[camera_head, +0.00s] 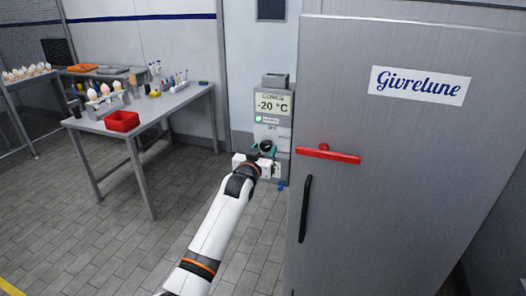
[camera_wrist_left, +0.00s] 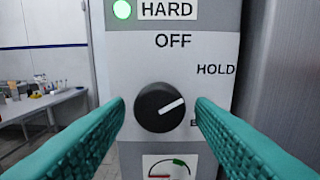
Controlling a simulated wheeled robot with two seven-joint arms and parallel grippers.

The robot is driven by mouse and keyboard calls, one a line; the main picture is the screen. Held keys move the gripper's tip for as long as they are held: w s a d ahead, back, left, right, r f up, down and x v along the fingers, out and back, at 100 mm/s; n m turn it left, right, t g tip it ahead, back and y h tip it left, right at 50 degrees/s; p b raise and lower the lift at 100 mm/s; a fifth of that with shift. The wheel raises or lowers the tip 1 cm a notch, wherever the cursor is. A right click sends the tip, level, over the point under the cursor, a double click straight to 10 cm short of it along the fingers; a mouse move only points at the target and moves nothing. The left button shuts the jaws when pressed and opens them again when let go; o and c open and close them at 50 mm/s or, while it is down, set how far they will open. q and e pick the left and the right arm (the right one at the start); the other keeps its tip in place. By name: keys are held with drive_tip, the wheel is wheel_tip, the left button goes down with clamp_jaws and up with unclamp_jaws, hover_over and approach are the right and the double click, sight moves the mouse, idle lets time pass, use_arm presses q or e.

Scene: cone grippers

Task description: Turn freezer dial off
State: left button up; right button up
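The freezer dial (camera_wrist_left: 158,107) is a round black knob with a white pointer line, on a light panel in the left wrist view. Its line points right and slightly up, below the HOLD label (camera_wrist_left: 216,70) and away from the OFF label (camera_wrist_left: 173,40) above. A label at lower right is mostly hidden by a finger. My left gripper (camera_head: 264,151) is at the control panel in the head view. Its teal fingers (camera_wrist_left: 160,106) are open, one on each side of the dial, with no clear grip on it. My right gripper is not in view.
A green light (camera_wrist_left: 122,9) glows beside the HARD label. The display (camera_head: 272,104) reads -20 °C. The grey freezer door (camera_head: 400,180) with a red bar (camera_head: 328,154) and black handle (camera_head: 305,208) stands close on the right. A table (camera_head: 150,110) with a red bin (camera_head: 122,121) is at left.

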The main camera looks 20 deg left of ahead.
use_arm(q)
drive_tip(key=c, duration=0.8)
drive_tip(key=shift+n, duration=0.4)
drive_tip(key=n+p, duration=0.1)
drive_tip(key=n, duration=0.4)
drive_tip(key=shift+d+n, duration=0.1)
drive_tip(key=shift+n, duration=0.2)
drive_tip(key=n+p, duration=0.1)
drive_tip(key=n, duration=0.4)
drive_tip(key=shift+n, duration=0.4)
drive_tip(key=o, duration=1)
